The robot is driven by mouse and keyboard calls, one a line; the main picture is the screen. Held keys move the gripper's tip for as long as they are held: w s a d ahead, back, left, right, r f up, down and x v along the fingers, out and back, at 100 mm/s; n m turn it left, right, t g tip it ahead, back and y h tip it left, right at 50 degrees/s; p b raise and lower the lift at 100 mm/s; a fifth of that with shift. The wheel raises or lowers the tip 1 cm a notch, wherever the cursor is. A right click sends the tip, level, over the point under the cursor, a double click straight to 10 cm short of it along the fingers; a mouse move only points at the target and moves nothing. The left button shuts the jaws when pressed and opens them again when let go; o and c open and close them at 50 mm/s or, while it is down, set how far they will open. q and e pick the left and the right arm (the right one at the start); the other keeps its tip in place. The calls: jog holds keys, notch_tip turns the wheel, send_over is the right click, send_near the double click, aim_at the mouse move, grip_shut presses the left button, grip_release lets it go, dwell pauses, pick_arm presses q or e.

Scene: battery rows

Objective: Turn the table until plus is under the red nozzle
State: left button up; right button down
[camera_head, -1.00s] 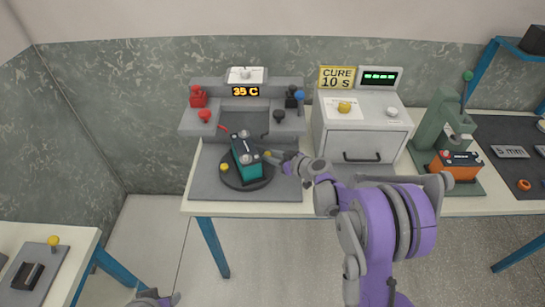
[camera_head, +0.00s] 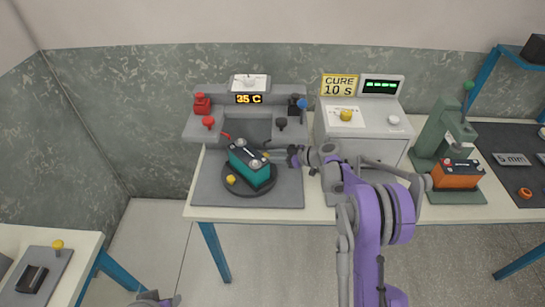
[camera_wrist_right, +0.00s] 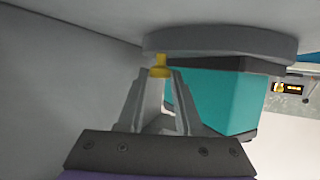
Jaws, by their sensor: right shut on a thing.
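A teal battery (camera_head: 250,170) with a black top sits on a round dark turntable (camera_head: 247,190). It lies diagonally, and I cannot read which terminal is plus. A red nozzle tip (camera_head: 226,136) shows at the battery's back left corner. A yellow knob (camera_head: 231,180) stands at the table's front left rim. My right gripper (camera_head: 278,157) is at the right rim; in the right wrist view its fingers (camera_wrist_right: 160,85) are shut on another yellow knob (camera_wrist_right: 160,68), close beside the battery (camera_wrist_right: 215,95). My left gripper (camera_head: 155,299) barely shows at the bottom edge, its jaws unclear.
Behind the turntable stands a grey station with a red lever (camera_head: 202,103), a black lever (camera_head: 295,104) and a "35 C" display (camera_head: 249,99). A curing box (camera_head: 365,140) stands to its right, then a green press (camera_head: 440,135) with an orange battery (camera_head: 457,174).

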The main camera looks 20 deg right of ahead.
jog(key=shift+w, duration=0.1)
dwell(0.5)
jog(key=c, duration=0.6)
grip_release()
jog(key=v, duration=1)
jog(key=shift+d+r+b, duration=0.2)
jog(key=shift+d+b, duration=0.05)
jog(key=shift+b, duration=0.1)
